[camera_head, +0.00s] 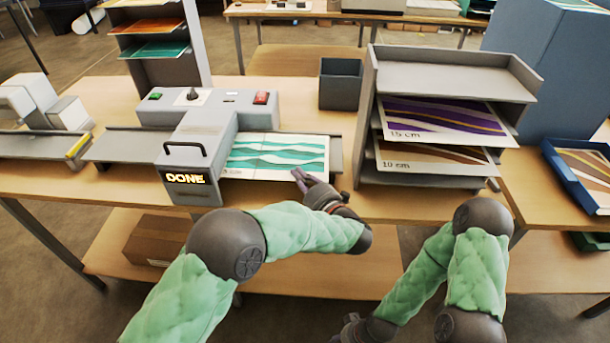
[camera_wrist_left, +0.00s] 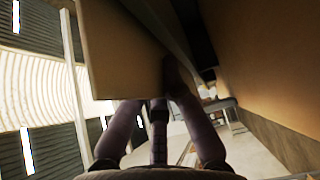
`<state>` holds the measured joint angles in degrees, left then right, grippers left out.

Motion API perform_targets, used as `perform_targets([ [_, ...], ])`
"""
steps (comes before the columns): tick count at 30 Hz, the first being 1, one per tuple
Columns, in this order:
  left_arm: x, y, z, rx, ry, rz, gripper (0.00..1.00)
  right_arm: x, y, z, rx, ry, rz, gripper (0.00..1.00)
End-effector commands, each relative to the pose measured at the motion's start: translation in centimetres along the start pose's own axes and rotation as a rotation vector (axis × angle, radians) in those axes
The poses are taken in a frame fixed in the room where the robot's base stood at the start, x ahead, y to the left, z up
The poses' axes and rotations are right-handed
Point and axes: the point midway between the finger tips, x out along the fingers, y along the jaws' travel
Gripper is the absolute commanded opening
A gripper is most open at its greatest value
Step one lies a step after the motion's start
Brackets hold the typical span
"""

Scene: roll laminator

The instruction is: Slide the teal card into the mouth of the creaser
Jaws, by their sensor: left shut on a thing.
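The teal card (camera_head: 278,157), white with teal waves, lies flat over the right-hand bed of the creaser (camera_head: 205,135). Its left edge meets the grey housing, and the start of its "cm" label is hidden there. I cannot tell how deep it sits in the mouth. The creaser's display (camera_head: 186,179) reads "DONE". My left gripper (camera_head: 302,179) is shut on the card's near edge, right of its middle. In the left wrist view its fingers (camera_wrist_left: 158,110) reach up to a plain tan surface. My right gripper (camera_head: 350,332) is low at the bottom edge, its jaws unclear.
A grey rack (camera_head: 440,75) with purple and brown cards stands right of the creaser. A dark bin (camera_head: 340,84) is behind. A card shelf (camera_head: 160,45) rises at the back left. Another grey device (camera_head: 45,105) is at far left. A blue tray (camera_head: 575,178) sits at right.

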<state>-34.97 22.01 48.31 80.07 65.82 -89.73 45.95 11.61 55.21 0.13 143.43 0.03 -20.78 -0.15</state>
Motion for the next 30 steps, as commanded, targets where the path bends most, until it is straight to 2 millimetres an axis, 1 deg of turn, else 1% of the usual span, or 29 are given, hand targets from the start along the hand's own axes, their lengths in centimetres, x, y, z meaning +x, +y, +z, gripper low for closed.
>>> perform_targets([
  [30,3.7,0.1,-4.9,0.000,0.001,0.001,0.00,-1.3,-0.5,0.1,0.000,0.000,0.000,0.45],
])
